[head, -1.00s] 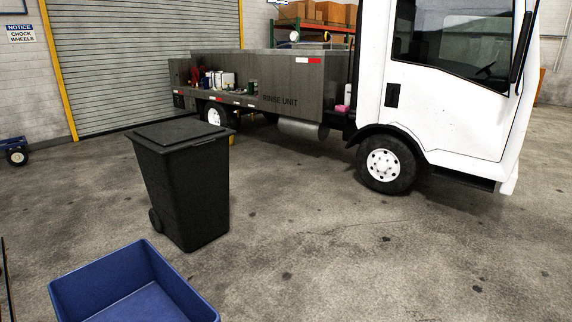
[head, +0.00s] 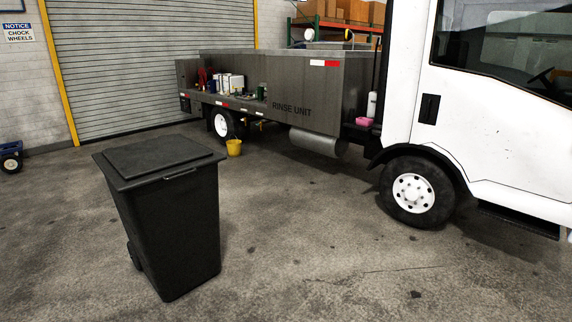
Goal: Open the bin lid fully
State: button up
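A black wheeled bin (head: 172,238) stands upright on the concrete floor, left of the middle in the head view. Its black lid (head: 158,157) is shut flat on top. A handle or lip (head: 181,174) shows along the lid's front right edge. A wheel (head: 134,256) is at its lower left. The bin's inside is hidden. My gripper is not in view.
A white truck (head: 410,120) with a grey flatbed marked RINSE UNIT stands behind and to the right. A yellow bucket (head: 234,148) sits by its rear wheel. A blue cart (head: 10,156) is at the far left. The floor (head: 330,260) right of the bin is clear.

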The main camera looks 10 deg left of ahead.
aim_at(133, 166)
jog(key=i+j+u, duration=0.15)
jog(key=i+u, duration=0.7)
jog(key=i+l+u, duration=0.15)
jog(key=i+u, duration=0.3)
jog(key=i+j+z, duration=0.35)
jog(key=i+j, duration=0.15)
jog(key=i, duration=0.35)
jog(key=i+j+z, duration=0.35)
jog(key=i+j, duration=0.35)
jog(key=i, duration=0.1)
